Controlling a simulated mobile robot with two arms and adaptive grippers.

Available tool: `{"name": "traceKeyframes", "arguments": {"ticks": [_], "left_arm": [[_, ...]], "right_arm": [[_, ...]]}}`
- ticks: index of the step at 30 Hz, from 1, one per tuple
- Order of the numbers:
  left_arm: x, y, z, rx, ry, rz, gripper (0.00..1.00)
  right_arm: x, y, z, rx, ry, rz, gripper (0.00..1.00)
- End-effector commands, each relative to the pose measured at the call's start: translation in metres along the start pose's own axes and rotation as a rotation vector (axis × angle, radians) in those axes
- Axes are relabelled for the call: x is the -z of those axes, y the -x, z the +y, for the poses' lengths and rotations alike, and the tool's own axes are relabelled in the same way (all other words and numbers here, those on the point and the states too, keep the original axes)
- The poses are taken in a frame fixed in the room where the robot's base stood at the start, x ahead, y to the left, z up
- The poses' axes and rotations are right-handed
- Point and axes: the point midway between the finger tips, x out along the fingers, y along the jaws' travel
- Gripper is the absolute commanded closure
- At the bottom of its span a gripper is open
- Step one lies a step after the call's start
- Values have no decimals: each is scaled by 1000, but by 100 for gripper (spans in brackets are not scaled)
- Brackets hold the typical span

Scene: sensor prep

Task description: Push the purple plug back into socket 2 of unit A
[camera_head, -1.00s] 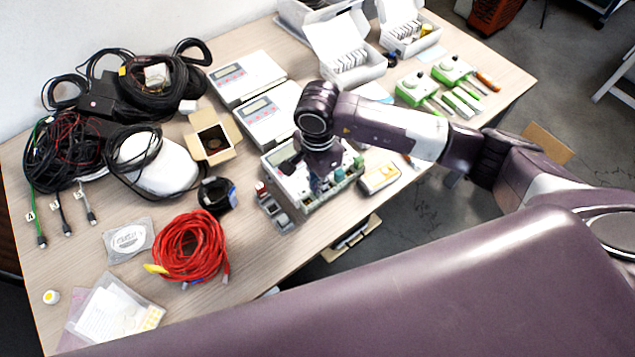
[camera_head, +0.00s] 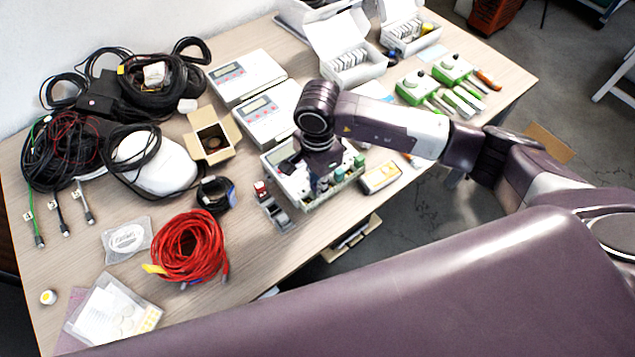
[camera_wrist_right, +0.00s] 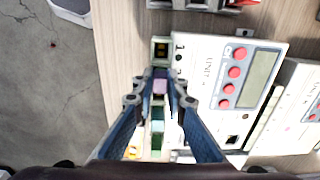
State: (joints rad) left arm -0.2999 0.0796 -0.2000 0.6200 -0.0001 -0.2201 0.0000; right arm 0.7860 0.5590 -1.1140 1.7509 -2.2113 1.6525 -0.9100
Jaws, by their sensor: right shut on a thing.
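Unit A (camera_wrist_right: 215,110) is a white box with red buttons and a grey display. In the head view unit A (camera_head: 284,158) sits near the table's front edge, partly covered by my right arm. The purple plug (camera_wrist_right: 160,88) is at the row of sockets along the unit's side, beside the number labels. My right gripper (camera_wrist_right: 161,80) is shut on it, with a blue finger on each side. How deep the plug sits cannot be told. The right gripper (camera_head: 318,184) points down in the head view. My left gripper is not in view.
Green plugs (camera_wrist_right: 157,122) stand in line beside the purple plug. An open socket (camera_wrist_right: 160,48) is at the other side. Two similar white units (camera_head: 245,75) stand behind. A yellow-and-white meter (camera_head: 380,178) and red cable coil (camera_head: 190,245) lie nearby.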

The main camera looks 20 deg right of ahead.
Motion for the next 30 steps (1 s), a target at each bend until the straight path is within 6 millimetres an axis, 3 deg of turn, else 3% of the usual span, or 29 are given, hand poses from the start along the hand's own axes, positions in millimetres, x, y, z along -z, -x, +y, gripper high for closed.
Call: {"name": "traceKeyframes", "arguments": {"ticks": [23, 24, 30], "left_arm": [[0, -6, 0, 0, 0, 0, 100], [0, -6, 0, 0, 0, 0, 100], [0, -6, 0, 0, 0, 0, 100]], "right_arm": [[0, -4, 1, -2, 0, 1, 100], [0, -3, 1, -2, 0, 1, 87], [0, -3, 0, -1, 0, 0, 67]]}}
